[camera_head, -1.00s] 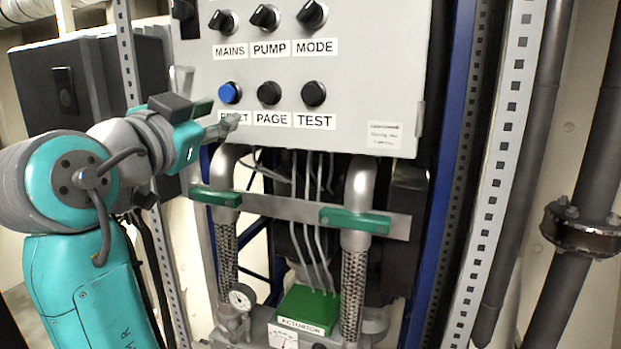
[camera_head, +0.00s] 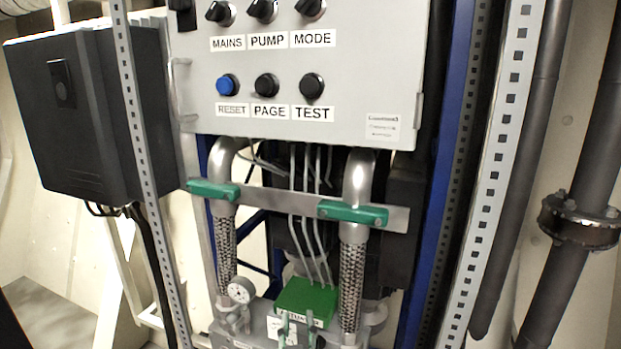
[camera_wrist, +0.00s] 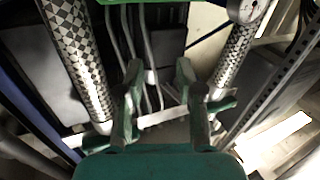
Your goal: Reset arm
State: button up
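My gripper (camera_wrist: 160,72) is open, with its two fingers apart and nothing between them in the wrist view. In the head view, what look like its green fingertips (camera_head: 297,325) show at the bottom edge, in front of the green actuator box (camera_head: 305,298) and partly over its label. The rest of my arm is out of the head view. The grey control panel (camera_head: 345,65) hangs above, with a blue RESET button (camera_head: 227,85), black PAGE button (camera_head: 266,86) and TEST button (camera_head: 311,86), below the MAINS, PUMP and MODE knobs.
A black cabinet (camera_head: 90,120) is at left. A perforated upright (camera_head: 500,150) and dark pipes (camera_head: 575,180) stand at right.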

jog(key=s+d+f+n+g+y, duration=0.1)
jog(key=s+d+f, duration=0.6)
jog(key=s+f, duration=0.25)
jog(key=s+d+f+n+g+y, duration=0.1)
jog(key=s+d+f, duration=0.5)
jog(key=s+f, duration=0.4)
jog(key=s+d+r+m+h, duration=0.1)
jog(key=s+d, duration=0.1)
jog(key=s, duration=0.7)
jog(key=s+d+r+m, duration=0.1)
jog(key=s+d+r, duration=0.1)
jog(key=s, duration=0.7)
jog(key=s+d+r+m+g+h, duration=0.1)
jog(key=s+d, duration=0.3)
jog(key=s, duration=0.5)
jog(key=shift+r+h, duration=0.15)
jog(key=shift+h, duration=0.15)
jog(key=shift+s, duration=0.1)
